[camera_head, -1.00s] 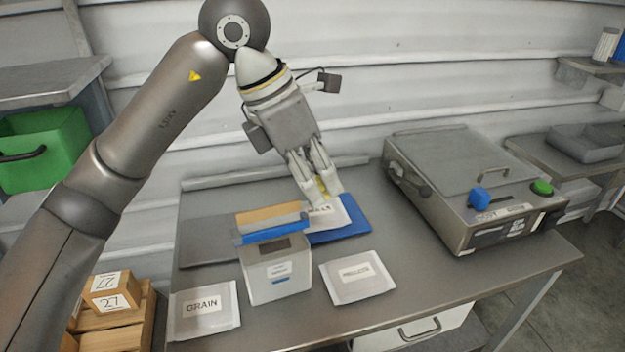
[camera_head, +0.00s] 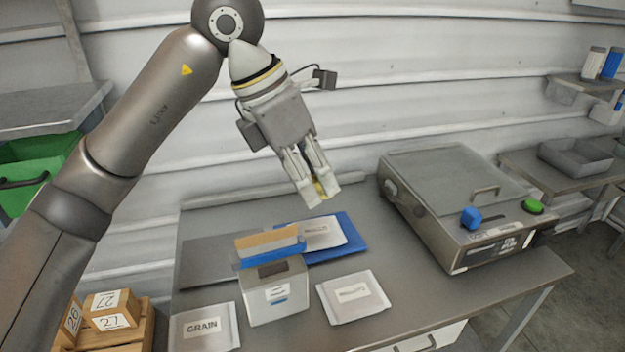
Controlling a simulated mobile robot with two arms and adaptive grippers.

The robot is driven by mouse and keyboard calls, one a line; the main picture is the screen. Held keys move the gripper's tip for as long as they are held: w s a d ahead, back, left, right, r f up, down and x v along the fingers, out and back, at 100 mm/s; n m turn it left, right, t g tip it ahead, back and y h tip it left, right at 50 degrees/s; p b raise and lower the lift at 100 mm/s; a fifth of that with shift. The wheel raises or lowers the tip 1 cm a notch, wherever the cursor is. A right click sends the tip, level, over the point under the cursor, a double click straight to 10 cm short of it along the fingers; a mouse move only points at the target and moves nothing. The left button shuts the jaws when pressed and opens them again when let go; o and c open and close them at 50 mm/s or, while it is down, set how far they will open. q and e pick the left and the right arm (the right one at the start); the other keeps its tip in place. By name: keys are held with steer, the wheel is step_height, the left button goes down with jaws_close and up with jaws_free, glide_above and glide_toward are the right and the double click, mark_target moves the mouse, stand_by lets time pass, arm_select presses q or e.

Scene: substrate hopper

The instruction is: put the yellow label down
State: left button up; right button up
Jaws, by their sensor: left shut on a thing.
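The yellow label (camera_head: 319,188) shows as a small yellow patch between the fingertips of my left gripper (camera_head: 318,190). The gripper is shut on it and holds it above the back of the table. Most of the label is hidden by the fingers. Below the gripper, a white pouch (camera_head: 322,233) with dark print lies on a blue mat (camera_head: 350,250); the gripper appears apart from both. My right gripper is not in view.
A grey box (camera_head: 277,291) with blue and tan pieces on top stands at the front middle. A GRAIN pouch (camera_head: 204,327) and another pouch (camera_head: 353,296) flank it. A metal machine (camera_head: 450,200) with blue and green knobs stands at right. A grey mat (camera_head: 205,262) lies at left.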

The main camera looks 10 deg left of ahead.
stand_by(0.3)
arm_select(q)
steer(key=shift+a+f, duration=0.1)
steer(key=shift+f, duration=0.2)
steer(key=s+a+f+m+g+y, duration=0.2)
steer(key=s+a+f+m, duration=0.1)
steer(key=f+m, duration=0.4)
steer(key=s+a+f+m+g+y, duration=0.1)
steer(key=s+a+f+m+g, duration=0.1)
steer(key=s+a+f+m, duration=0.2)
steer(key=s+a+f+m+g+y, duration=0.1)
steer(key=a+f+m, duration=0.5)
steer(key=f+m, duration=0.6)
steer(key=s+m+y, duration=0.1)
steer(key=s, duration=0.1)
steer(key=shift+s+a+f+g+y, duration=0.25)
steer(key=shift+s+g+y, duration=0.05)
steer(key=shift+s+g, duration=0.1)
